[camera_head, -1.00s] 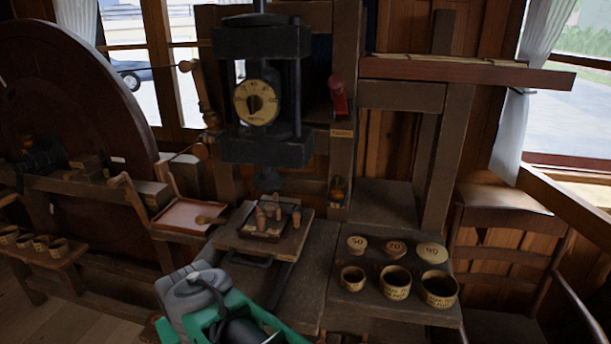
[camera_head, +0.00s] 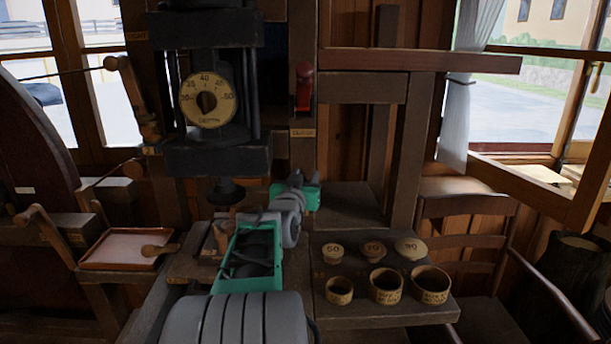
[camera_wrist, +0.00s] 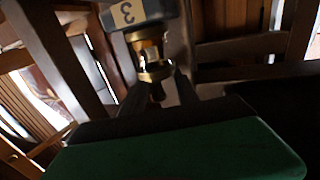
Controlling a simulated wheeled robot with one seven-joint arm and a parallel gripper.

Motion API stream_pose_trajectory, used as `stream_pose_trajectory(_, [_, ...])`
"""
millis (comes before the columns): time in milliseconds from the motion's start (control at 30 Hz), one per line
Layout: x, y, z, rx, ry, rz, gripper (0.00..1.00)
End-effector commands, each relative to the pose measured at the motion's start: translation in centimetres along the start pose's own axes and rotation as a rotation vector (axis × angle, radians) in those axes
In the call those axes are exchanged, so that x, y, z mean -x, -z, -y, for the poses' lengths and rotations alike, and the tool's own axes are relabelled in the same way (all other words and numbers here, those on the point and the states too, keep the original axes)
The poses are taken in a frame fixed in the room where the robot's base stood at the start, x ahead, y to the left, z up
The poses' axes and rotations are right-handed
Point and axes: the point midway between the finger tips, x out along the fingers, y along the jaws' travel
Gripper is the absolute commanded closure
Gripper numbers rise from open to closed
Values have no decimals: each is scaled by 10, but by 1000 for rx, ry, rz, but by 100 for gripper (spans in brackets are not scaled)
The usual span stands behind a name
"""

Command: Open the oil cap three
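In the wrist view a small brass oil cup (camera_wrist: 152,62) with a glass-like middle hangs from a dark block with a pale label (camera_wrist: 128,13) reading 3, seen upside down. Its cap looks like the brass end toward my gripper; the lid's exact state is too small to tell. My gripper (camera_wrist: 160,86) has its two dark fingers apart, one on each side of the cup's lower end; I cannot tell whether they touch it. In the head view my gripper (camera_head: 298,178) is in front of the press's right post and hides the cup.
The press with its round dial (camera_head: 207,99) stands to the left. A red handle (camera_head: 304,90) is on the right post above my gripper. A shelf at right (camera_head: 440,311) holds several labelled cups and lids. A shallow tray (camera_head: 112,262) sits at left.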

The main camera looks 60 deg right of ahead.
Motion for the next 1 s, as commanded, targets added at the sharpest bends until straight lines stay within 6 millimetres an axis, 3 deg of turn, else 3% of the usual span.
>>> stream_pose_trajectory(300, [-5, 0, -2, 0, -3, 0, 65])
stream_pose_trajectory(733, [-5, 0, -2, 0, -3, 0, 100])
stream_pose_trajectory(1000, [-5, 0, -2, 0, -3, 1, 100])
